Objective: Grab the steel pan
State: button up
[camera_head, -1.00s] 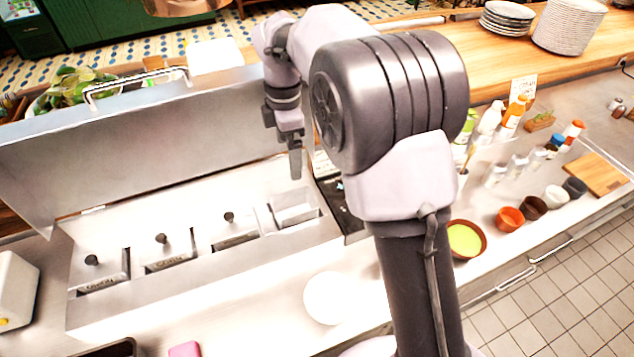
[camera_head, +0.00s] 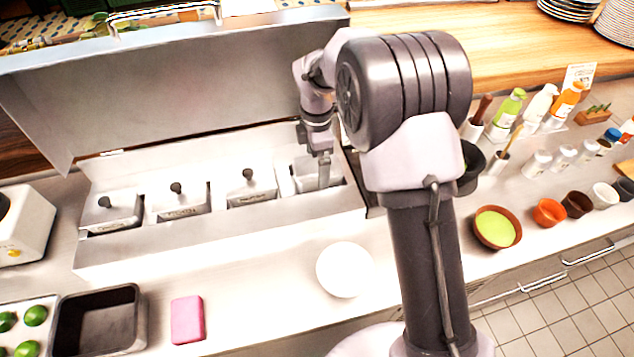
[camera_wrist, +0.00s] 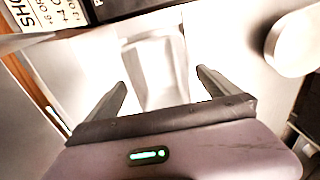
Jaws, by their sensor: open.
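The steel pan (camera_head: 305,178) is an open, lidless metal insert in the rightmost slot of the steel counter unit in the head view. In the wrist view the pan (camera_wrist: 155,62) is a pale tapered rectangle between and beyond the fingers. My gripper (camera_head: 324,182) points down over this pan, and one finger hides part of it in the head view. In the wrist view my gripper (camera_wrist: 161,80) is open, with its fingers spread to either side of the pan and nothing held. I cannot tell whether a finger touches the rim.
Several lidded inserts with black knobs, such as one lid (camera_head: 249,190), stand to the left. The raised steel cover (camera_head: 190,85) is behind. A white round object (camera_head: 344,269), pink block (camera_head: 187,319) and dark tray (camera_head: 100,320) lie in front. Bowls and bottles stand right.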

jog(key=shift+f, duration=0.45)
jog(key=shift+r, duration=0.15)
jog(key=shift+c, duration=0.9)
jog(key=c, duration=1.8)
